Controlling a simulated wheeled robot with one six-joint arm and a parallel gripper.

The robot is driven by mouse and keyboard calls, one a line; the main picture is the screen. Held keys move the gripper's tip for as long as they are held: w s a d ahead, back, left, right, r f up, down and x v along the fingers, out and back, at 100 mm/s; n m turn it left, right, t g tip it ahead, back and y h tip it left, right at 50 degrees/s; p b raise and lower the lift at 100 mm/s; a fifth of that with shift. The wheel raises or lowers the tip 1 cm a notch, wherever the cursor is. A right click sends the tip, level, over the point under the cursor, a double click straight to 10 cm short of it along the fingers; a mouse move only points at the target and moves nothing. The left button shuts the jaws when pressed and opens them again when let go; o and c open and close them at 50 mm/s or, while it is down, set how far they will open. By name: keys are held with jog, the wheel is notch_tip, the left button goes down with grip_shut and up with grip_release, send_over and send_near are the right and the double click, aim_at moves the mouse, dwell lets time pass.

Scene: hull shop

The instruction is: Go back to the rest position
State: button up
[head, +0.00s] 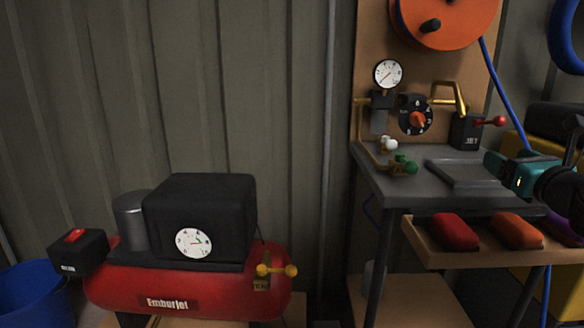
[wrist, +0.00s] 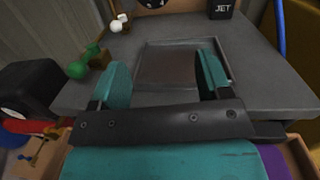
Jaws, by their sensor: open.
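My gripper (wrist: 163,80) is teal with two fingers spread apart and nothing between them. In the wrist view it points over the grey bench top (wrist: 270,75), with a shallow dark tray (wrist: 180,65) lying beyond and between its fingers. In the head view my gripper (head: 494,164) is at the right, above the bench top (head: 400,182) near the tray (head: 455,173). A green-knobbed fitting (head: 404,165) and a white-knobbed one (head: 388,144) stand at the bench's left side; both also show in the wrist view.
A red compressor (head: 190,290) with a black housing and dial stands at left, beside a blue bucket (head: 35,295). A wooden shelf (head: 430,250) under the bench holds red and orange items. A gauge (head: 388,74), a dial (head: 415,117) and a black JET box (head: 467,131) stand behind the tray.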

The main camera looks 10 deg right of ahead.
jog(key=a+f+n+g+y, duration=0.2)
jog(key=a+n+g+y, duration=0.3)
jog(key=a+n, duration=0.75)
jog(key=a+f+n+g+y, duration=0.2)
jog(key=a+n+g+y, duration=0.2)
jog(key=a+n+y, duration=0.85)
jog(key=s+a+f+n+g+h, duration=0.2)
jog(key=s+a+n+g+h, duration=0.3)
jog(key=s+a+n, duration=0.3)
jog(key=s+a+f+n+g+h, duration=0.3)
jog(key=s+a+n+g+h, duration=0.25)
jog(key=s+n, duration=0.5)
notch_tip(320, 180, up, 30)
jog(key=p, duration=2.9)
jog(key=shift+s+n+t, duration=0.35)
jog(key=shift+n, duration=0.1)
